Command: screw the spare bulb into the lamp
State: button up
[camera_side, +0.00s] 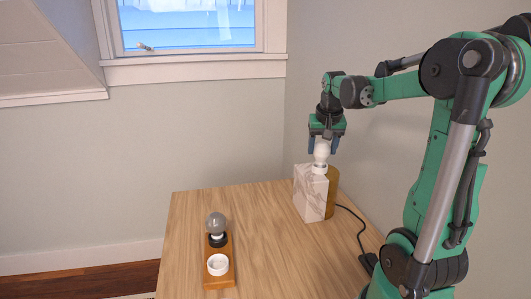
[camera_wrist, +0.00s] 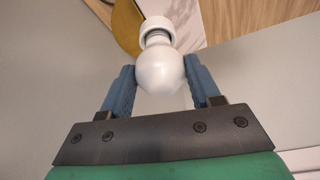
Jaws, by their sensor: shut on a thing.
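My gripper (camera_side: 323,142) points down over the lamp and is shut on a white bulb (camera_side: 322,151). In the wrist view the blue fingers of my gripper (camera_wrist: 160,85) lie on both sides of the bulb's round glass (camera_wrist: 160,72). The lamp (camera_side: 310,192) is a marbled white block with a brass-coloured part (camera_side: 333,190) behind it and a white socket (camera_side: 319,168) on top. In the wrist view the bulb's narrow end is at the white socket (camera_wrist: 156,26). I cannot tell how deep it sits.
A wooden holder (camera_side: 219,279) stands at the table's front left. A black cord (camera_side: 357,224) runs right from the lamp. The middle of the table (camera_side: 262,220) is clear.

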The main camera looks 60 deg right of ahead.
dwell(0.3)
jog(key=m, duration=0.2)
jog(key=m+g, duration=0.1)
jog(key=m, duration=0.1)
jog(key=shift+w+a+m+g+h, duration=0.1)
jog(key=shift+w+m+g+h, duration=0.1)
jog(key=shift+m+g+h, duration=0.1)
jog(key=m+g, duration=0.1)
jog(key=m, duration=0.2)
jog(key=shift+w, duration=0.1)
jog(key=shift+m, duration=0.3)
jog(key=shift+m+g, duration=0.3)
jog(key=shift+m, duration=0.2)
jog(key=m+g+y, duration=0.1)
jog(key=m, duration=0.4)
jog(key=shift+w, duration=0.2)
jog(key=shift+m+g, duration=0.4)
jog(key=shift+m, duration=0.5)
